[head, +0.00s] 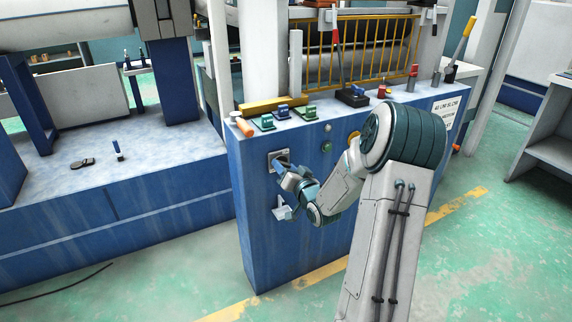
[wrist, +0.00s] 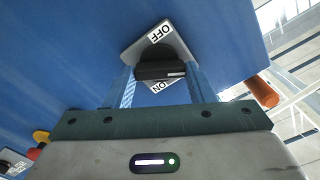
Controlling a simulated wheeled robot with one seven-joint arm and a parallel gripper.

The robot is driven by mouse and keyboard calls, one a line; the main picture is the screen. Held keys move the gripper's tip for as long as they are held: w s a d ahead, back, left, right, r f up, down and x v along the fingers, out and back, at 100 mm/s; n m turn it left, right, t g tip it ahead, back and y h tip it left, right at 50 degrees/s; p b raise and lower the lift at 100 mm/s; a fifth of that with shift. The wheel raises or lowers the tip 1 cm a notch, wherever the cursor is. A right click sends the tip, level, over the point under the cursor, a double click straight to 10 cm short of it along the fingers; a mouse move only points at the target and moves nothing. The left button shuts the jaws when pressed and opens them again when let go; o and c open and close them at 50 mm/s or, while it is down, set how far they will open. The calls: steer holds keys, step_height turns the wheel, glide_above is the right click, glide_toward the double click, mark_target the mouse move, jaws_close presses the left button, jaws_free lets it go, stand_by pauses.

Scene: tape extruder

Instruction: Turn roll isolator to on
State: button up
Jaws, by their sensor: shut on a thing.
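The isolator switch is a grey plate (wrist: 183,48) on the blue front panel, with OFF and ON labels and a black knob (wrist: 158,66). In the wrist view OFF is at the top and ON is at the bottom, partly hidden behind the knob. My gripper (wrist: 160,82) has its two blue fingers on either side of the knob and is shut on it. In the head view the plate (head: 278,155) is at the panel's upper left, with my gripper (head: 283,171) against it. The knob is hidden there. No name is readable on the plate.
A blue control cabinet (head: 250,220) carries green and blue levers, and an orange handle (head: 245,128) sticks out at its left corner. Another grey fitting (head: 284,210) is below my gripper. A yellow-and-red button (wrist: 40,137) shows at left in the wrist view. Open floor lies right.

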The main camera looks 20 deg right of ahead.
steer(key=m+p, duration=0.3)
steer(key=m, duration=0.3)
steer(key=shift+d+r+p, duration=0.1)
steer(key=shift+p, duration=0.3)
steer(key=m+p, duration=0.2)
steer(key=m, duration=0.3)
steer(key=shift+p, duration=0.4)
steer(key=shift+f+m, duration=0.2)
steer(key=shift+m, duration=0.2)
steer(key=o, duration=1)
steer(key=shift+s, duration=0.1)
steer(key=s, duration=0.4)
steer(key=s+p, duration=0.1)
steer(key=s, duration=0.8)
steer(key=shift+s+d+p, duration=0.25)
steer(key=shift+s+p, duration=0.05)
steer(key=shift+s, duration=0.05)
